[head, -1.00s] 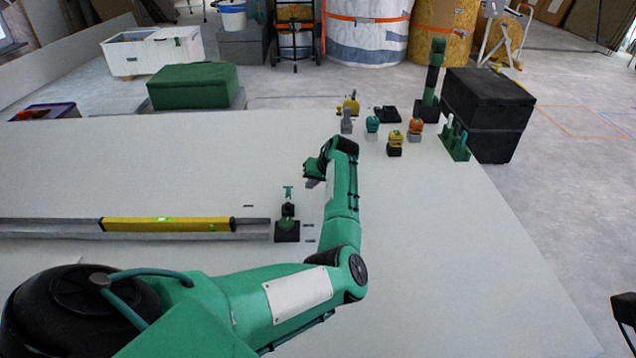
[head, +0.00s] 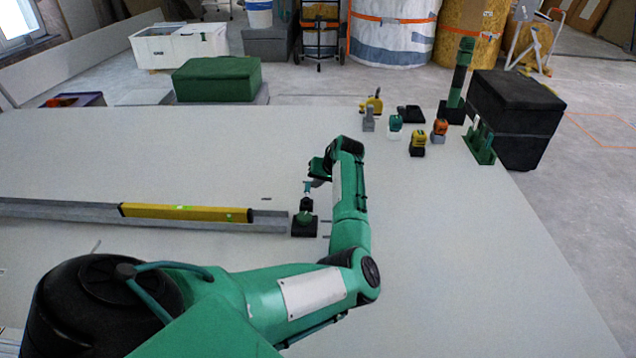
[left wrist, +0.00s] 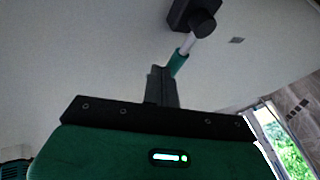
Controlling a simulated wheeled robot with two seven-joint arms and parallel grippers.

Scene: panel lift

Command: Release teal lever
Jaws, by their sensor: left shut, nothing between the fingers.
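The teal lever (head: 307,187) stands up from a small black base (head: 304,226) at the right end of the grey rail on the white panel. In the left wrist view, the lever's teal grip (left wrist: 178,63) sits on a pale rod that runs to a black mount (left wrist: 192,16). My left gripper (head: 317,180) is beside the lever's upper end in the head view. In the left wrist view, its shut, empty fingers (left wrist: 161,80) are close beside the teal grip; I cannot tell whether they touch. My right gripper is not in view.
A yellow spirit level (head: 187,212) lies along the grey rail (head: 270,218). Several small coloured tools stand at the panel's far right, near a green lever block (head: 480,146) and a black box (head: 515,115). The white panel (head: 460,250) is clear at right.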

